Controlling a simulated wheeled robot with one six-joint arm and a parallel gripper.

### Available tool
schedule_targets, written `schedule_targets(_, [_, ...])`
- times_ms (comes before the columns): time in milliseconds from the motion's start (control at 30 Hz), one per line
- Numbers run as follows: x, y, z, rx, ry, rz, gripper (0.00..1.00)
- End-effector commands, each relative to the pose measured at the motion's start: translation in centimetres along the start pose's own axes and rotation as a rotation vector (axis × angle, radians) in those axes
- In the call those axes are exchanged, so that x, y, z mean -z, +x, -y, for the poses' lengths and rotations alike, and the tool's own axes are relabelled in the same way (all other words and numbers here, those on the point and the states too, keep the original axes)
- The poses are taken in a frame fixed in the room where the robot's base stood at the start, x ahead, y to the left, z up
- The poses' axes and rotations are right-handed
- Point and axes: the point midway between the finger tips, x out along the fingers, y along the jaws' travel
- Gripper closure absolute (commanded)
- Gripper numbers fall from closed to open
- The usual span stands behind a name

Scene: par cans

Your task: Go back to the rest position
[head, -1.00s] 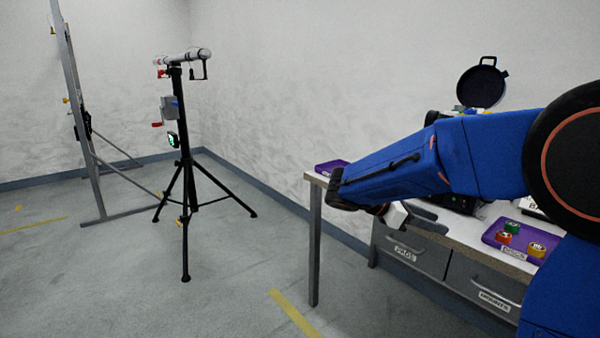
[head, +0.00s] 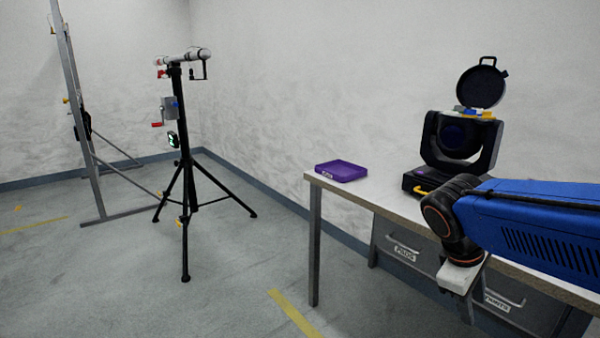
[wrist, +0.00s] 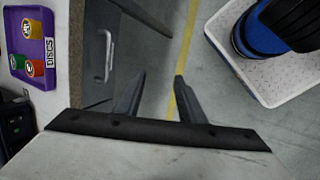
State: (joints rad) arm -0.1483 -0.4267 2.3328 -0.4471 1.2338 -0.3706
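My gripper (head: 470,300) hangs at the front edge of the workbench, at the lower right of the head view, below my blue arm. In the wrist view my gripper (wrist: 156,88) has its two dark fingers apart, with only floor, yellow tape and part of the bench front showing between and beyond them. It holds nothing. In the head view the fingers are mostly hidden or too small to make out.
The workbench (head: 385,196) has grey drawers below. On it are a purple tray (head: 341,171) and a black moving-head light (head: 432,150). A black tripod stand (head: 187,190) stands left on open floor.

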Motion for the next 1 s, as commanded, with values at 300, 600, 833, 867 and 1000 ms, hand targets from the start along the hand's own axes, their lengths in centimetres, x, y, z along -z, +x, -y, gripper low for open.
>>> schedule_targets(300, [-2.1,0.1,6.4,0.154,0.423,-0.262,0.64])
schedule_targets(600, [-2.4,-0.2,9.7,0.268,0.699,-0.419,0.64])
schedule_targets(833, [-2.3,-0.3,10.1,0.286,0.739,-0.440,0.64])
schedule_targets(867, [-2.3,-0.3,10.1,0.285,0.739,-0.440,0.64])
schedule_targets(1000, [-2.3,-0.3,10.1,0.285,0.737,-0.439,0.64])
